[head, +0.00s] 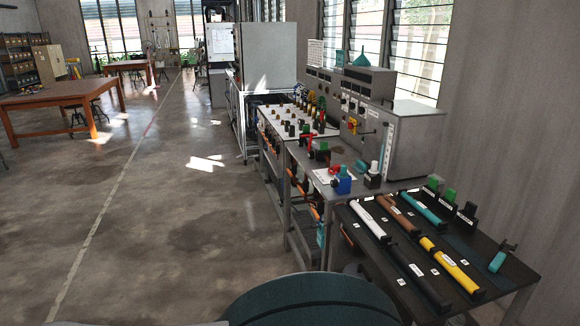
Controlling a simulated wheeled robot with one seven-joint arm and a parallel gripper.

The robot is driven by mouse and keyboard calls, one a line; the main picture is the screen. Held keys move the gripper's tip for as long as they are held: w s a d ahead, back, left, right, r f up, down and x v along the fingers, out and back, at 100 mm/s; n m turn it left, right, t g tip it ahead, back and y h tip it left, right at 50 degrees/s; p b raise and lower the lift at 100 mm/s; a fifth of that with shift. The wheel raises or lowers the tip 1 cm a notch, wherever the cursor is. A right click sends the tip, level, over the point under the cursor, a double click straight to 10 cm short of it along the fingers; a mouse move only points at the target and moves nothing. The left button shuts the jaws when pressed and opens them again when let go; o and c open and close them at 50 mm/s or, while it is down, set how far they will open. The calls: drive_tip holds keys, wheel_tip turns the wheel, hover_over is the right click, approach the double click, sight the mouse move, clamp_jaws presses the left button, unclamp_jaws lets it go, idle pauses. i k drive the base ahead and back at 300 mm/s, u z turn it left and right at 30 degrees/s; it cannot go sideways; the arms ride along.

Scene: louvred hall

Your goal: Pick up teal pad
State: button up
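A small teal block (497,262), which may be the teal pad, is at the right end of the black-topped table (462,242). It looks tilted, with a small dark piece at its upper right; I cannot tell whether they are joined. A longer teal bar (421,209) lies farther back on the same table, beside a brown bar (398,214). My gripper is not in view.
White (370,219), black (418,281) and yellow (455,268) bars lie on the black tabletop. Dark blocks stand along its back edge. Grey benches with equipment (384,140) continue behind. Open concrete floor (190,225) lies to the left.

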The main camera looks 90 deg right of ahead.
sight(360, 167)
drive_tip(key=z, duration=2.8)
drive_tip(key=i, duration=3.6)
drive_tip(key=z, duration=2.8)
